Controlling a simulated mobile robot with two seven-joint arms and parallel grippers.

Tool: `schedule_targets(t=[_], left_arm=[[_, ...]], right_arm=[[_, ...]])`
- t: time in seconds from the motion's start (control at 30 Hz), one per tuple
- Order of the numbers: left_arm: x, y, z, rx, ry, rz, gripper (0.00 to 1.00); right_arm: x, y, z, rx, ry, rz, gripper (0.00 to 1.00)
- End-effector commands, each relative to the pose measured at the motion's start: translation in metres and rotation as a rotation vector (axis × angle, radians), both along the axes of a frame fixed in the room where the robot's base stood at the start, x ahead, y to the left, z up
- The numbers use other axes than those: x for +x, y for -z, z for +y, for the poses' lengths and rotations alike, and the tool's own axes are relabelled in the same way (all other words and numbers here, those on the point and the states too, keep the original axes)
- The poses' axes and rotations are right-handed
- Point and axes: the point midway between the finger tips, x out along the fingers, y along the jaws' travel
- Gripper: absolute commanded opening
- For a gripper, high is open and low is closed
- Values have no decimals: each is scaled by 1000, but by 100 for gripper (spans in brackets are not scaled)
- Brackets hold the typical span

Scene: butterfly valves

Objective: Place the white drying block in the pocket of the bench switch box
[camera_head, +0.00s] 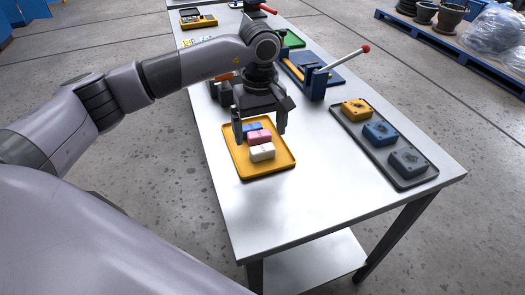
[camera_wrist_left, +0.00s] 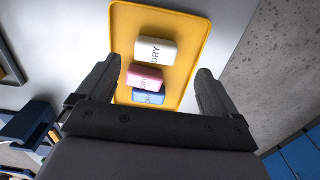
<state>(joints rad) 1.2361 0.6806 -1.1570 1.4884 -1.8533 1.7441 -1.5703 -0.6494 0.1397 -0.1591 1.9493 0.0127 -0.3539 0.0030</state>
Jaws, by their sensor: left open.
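The white drying block (camera_head: 262,152) lies on a yellow tray (camera_head: 279,169), nearest the tray's front edge. In the left wrist view the white block (camera_wrist_left: 155,50) shows the letters DRY on its side. My left gripper (camera_head: 261,134) is open and empty above the tray. In the wrist view its fingers (camera_wrist_left: 158,72) stand wide apart on either side of the blocks, with the white block farthest out. I cannot tell which is the bench switch box.
A pink block (camera_head: 258,138) and a blue block (camera_head: 252,127) lie beside the white one. A blue fixture with a red-tipped lever (camera_head: 345,60) stands behind. The metal table top (camera_head: 285,210) is clear in front and between the trays.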

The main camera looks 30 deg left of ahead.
Motion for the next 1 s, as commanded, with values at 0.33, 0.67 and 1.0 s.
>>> schedule_targets(t=[0.33, 0.67, 1.0], left_arm=[[4, 48, -4, -5, -1, 5, 94], [5, 60, -3, -6, -1, 0, 94], [5, 60, -3, -6, -1, 1, 29]], right_arm=[[0, -13, 0, 0, 0, 0, 90], [0, -14, 0, 0, 0, 0, 90], [0, -14, 0, 0, 0, 0, 90]])
